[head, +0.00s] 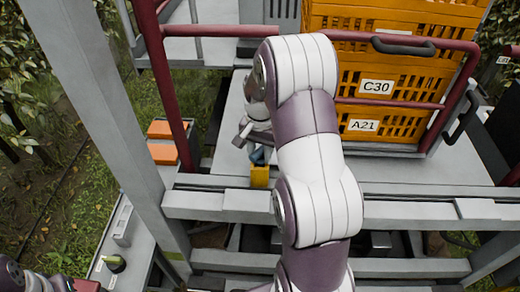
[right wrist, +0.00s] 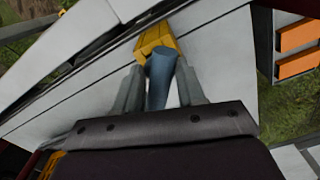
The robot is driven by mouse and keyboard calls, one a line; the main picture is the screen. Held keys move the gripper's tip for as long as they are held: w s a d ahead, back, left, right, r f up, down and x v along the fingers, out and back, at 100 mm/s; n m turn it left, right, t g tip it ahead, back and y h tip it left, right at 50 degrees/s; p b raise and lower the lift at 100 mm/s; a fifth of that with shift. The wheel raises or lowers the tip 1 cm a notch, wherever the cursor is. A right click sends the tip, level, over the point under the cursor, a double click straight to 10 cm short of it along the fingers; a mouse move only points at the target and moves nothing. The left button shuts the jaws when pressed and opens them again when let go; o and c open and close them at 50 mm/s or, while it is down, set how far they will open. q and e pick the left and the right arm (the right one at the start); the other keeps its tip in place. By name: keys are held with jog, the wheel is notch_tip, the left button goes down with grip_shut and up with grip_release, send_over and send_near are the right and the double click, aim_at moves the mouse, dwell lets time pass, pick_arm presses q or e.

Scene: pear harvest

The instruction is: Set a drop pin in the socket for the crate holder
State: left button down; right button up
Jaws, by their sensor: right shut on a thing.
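My right gripper (head: 254,147) is partly hidden by its own arm in the head view. In the right wrist view its two grey fingers (right wrist: 158,78) are shut on a blue-grey drop pin (right wrist: 160,72). The pin (head: 261,157) also shows in the head view, just above the yellow socket (head: 260,177) at the platform's near edge. In the right wrist view the pin's far end overlaps the yellow socket (right wrist: 157,38). I cannot tell whether the pin's tip is inside it. My left gripper is out of view; only part of the left arm shows at lower left.
Orange crates (head: 378,92) labelled C30 and A21 are stacked behind dark red rails (head: 205,31). A grey post (head: 105,110) stands at the left. The pale platform (head: 228,135) is bare around the socket.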

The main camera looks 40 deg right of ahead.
dwell(0.4)
jog(key=o, duration=1.7)
jog(key=shift+c, duration=0.2)
jog(key=shift+r, duration=0.15)
notch_tip(320, 180, up, 7)
jog(key=p, duration=0.6)
jog(key=shift+f, duration=0.2)
